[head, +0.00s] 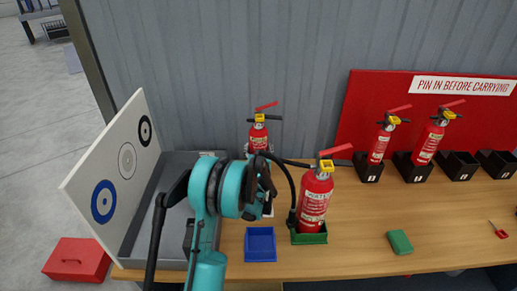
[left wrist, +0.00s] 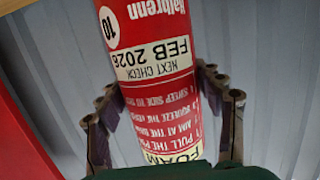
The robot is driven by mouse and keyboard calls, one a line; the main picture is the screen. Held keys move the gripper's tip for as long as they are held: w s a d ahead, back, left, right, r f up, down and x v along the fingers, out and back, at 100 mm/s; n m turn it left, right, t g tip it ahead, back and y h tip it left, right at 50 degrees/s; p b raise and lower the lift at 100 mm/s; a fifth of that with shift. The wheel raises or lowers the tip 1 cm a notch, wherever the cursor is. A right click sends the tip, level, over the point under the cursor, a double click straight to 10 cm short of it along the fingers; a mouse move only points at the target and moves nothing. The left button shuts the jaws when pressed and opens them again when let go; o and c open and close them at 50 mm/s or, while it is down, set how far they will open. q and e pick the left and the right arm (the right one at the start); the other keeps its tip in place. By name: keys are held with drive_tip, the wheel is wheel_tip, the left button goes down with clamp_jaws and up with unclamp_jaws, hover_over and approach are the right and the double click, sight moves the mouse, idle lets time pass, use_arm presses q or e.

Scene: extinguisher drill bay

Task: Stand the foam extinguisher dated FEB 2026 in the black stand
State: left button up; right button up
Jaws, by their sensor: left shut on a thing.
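A red foam extinguisher fills the middle of the left wrist view (left wrist: 157,90); its label, upside down there, reads FOAM and NEXT CHECK FEB 2026. My left gripper (left wrist: 165,120) is shut on its body, a finger on each side. In the head view this looks like the rear extinguisher (head: 258,135), upright with a yellow collar; my gripper (head: 266,185) hides its lower part, so I cannot tell whether its base is supported. Black stands line the table's right: two hold extinguishers, and two (head: 459,165) (head: 496,163) look empty. My right gripper is out of view.
Another extinguisher (head: 314,200) stands close right of my gripper in a green stand (head: 309,238), its hose arching left. An empty blue stand (head: 260,245) sits in front. A green block (head: 399,242) lies mid-table. A target board (head: 118,165) and grey tray (head: 140,222) are left.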

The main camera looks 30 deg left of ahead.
use_arm(q)
drive_tip(key=shift+f+b, duration=0.65)
drive_tip(key=shift+f, duration=0.1)
idle(0.6)
idle(0.3)
drive_tip(key=o, duration=1.9)
drive_tip(key=shift+s+r, duration=0.1)
drive_tip(key=shift+r, duration=0.05)
drive_tip(key=v, duration=1.2)
drive_tip(key=shift+f, duration=0.25)
